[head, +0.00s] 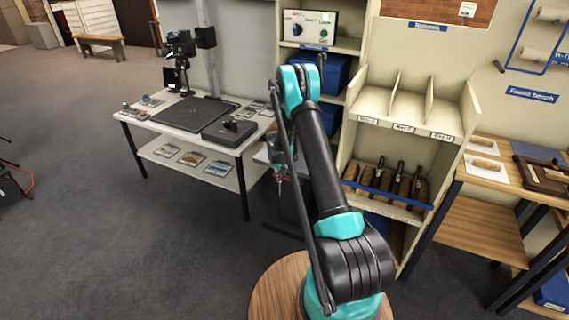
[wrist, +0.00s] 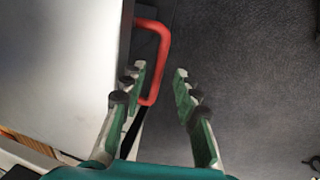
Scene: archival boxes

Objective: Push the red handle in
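The red handle (wrist: 163,58) is a U-shaped bar in the upper middle of the wrist view. It stands out from the dark edge of a pale, flat-topped piece (wrist: 60,60). My gripper (wrist: 160,75) is open, with its two green fingers apart and nothing held. The handle's lower end shows between the fingertips, closer to the left finger; I cannot tell whether they touch. In the head view my arm reaches toward the right end of the white table, and the gripper there is small and partly hidden.
The white table (head: 150,150) carries a dark board, a stand and small cards. A shelf unit (head: 440,115) with several upright dark-handled tools stands right of my arm. A wooden bench (head: 490,240) is at far right. Grey floor is open at left.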

